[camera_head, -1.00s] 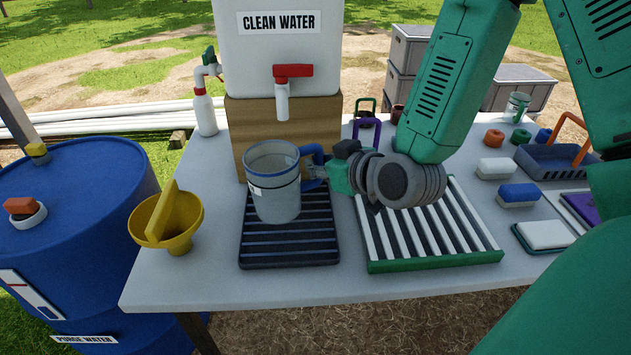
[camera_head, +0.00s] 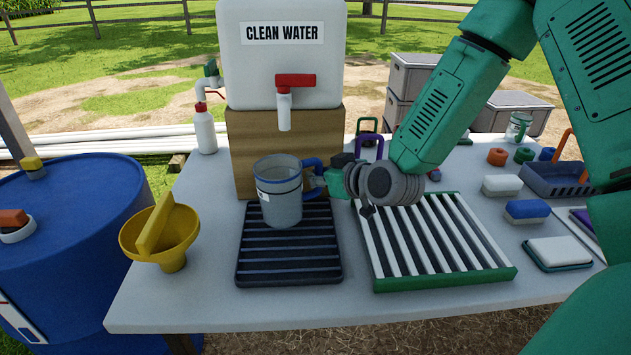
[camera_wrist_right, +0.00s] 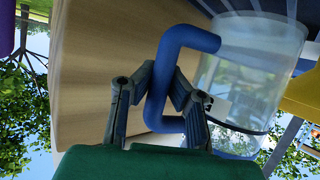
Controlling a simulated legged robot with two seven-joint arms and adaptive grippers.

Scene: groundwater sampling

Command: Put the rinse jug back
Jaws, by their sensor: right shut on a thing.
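The rinse jug (camera_head: 280,203) is clear and grey with a blue rim and a blue handle. It is upright over the back part of the dark slatted tray (camera_head: 288,278), in front of the wooden block. I cannot tell whether its base touches the slats. My right gripper (camera_head: 318,179) is shut on the jug's blue handle from the right. The wrist view shows the two fingers on either side of the handle (camera_wrist_right: 180,42), with the clear jug (camera_wrist_right: 250,75) beyond. My left gripper is not in view.
The clean water tank (camera_head: 283,60) with a red-handled tap (camera_head: 293,82) stands on a wooden block (camera_head: 240,150) behind the jug. A yellow funnel (camera_head: 165,235) is at left. A green-framed white rack (camera_head: 440,275) is at right, under my arm. Sponges and a caddy (camera_head: 550,180) lie farther right.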

